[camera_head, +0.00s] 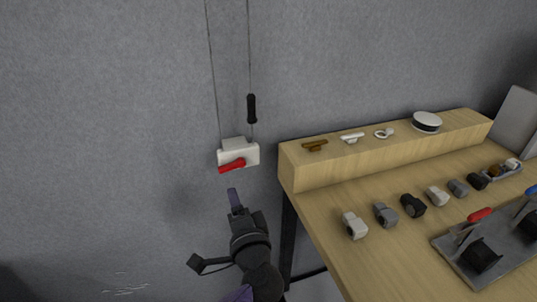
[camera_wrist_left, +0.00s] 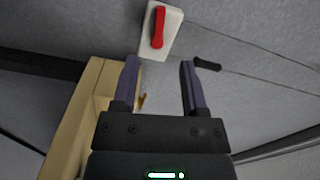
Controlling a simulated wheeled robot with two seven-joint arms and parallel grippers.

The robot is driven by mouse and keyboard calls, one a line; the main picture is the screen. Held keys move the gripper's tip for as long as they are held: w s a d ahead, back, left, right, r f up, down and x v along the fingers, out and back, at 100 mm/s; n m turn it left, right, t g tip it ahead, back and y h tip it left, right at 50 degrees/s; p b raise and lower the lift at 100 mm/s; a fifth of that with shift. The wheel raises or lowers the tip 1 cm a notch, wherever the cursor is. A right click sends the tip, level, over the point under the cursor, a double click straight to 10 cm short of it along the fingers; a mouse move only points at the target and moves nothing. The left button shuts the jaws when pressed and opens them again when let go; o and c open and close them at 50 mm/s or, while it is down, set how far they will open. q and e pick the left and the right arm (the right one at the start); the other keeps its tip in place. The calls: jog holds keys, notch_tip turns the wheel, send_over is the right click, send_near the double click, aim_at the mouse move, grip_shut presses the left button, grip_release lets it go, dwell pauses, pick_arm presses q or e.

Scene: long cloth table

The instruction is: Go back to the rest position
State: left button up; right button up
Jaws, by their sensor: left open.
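My left gripper (camera_head: 235,198) is in front of the grey wall, to the left of the table's end. It also shows in the left wrist view (camera_wrist_left: 160,75), where its two purple fingers stand apart with nothing between them. A white box with a red lever (camera_head: 238,155) hangs on the wall just above the fingertips in the head view. In the left wrist view the same white box (camera_wrist_left: 173,42) is beyond the fingertips, apart from them. My right gripper is not in view.
A black handle (camera_head: 251,108) hangs on a cord by the box. The wooden table (camera_head: 325,215) is to the right. Its raised shelf (camera_head: 300,167) holds small fittings and a round white-and-black part (camera_head: 427,122). Several small blocks and a grey plate (camera_head: 450,245) with levers lie in front.

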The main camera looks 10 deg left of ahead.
pick_arm(q)
jog(key=s+f+g+h, duration=0.25)
jog(key=s+f, duration=0.25)
jog(key=f, duration=0.5)
jog(key=s+f+g+h, duration=0.2)
jog(key=s+f+g, duration=0.25)
jog(key=f, duration=0.55)
jog(key=s+f+g+h, duration=0.2)
jog(key=s+f, duration=0.4)
jog(key=f, duration=0.4)
jog(key=s+a+f+n+g+h, duration=0.1)
jog(key=s+f+n+g, duration=0.2)
jog(key=s, duration=1)
jog(key=s+a+f+n+g+h, duration=0.1)
jog(key=s+f+n, duration=0.3)
jog(key=s, duration=0.9)
notch_tip(320, 180, down, 3)
jog(key=shift+s+r+g+h, duration=0.1)
jog(key=shift+s+g+h, duration=0.35)
jog(key=shift+g, duration=0.45)
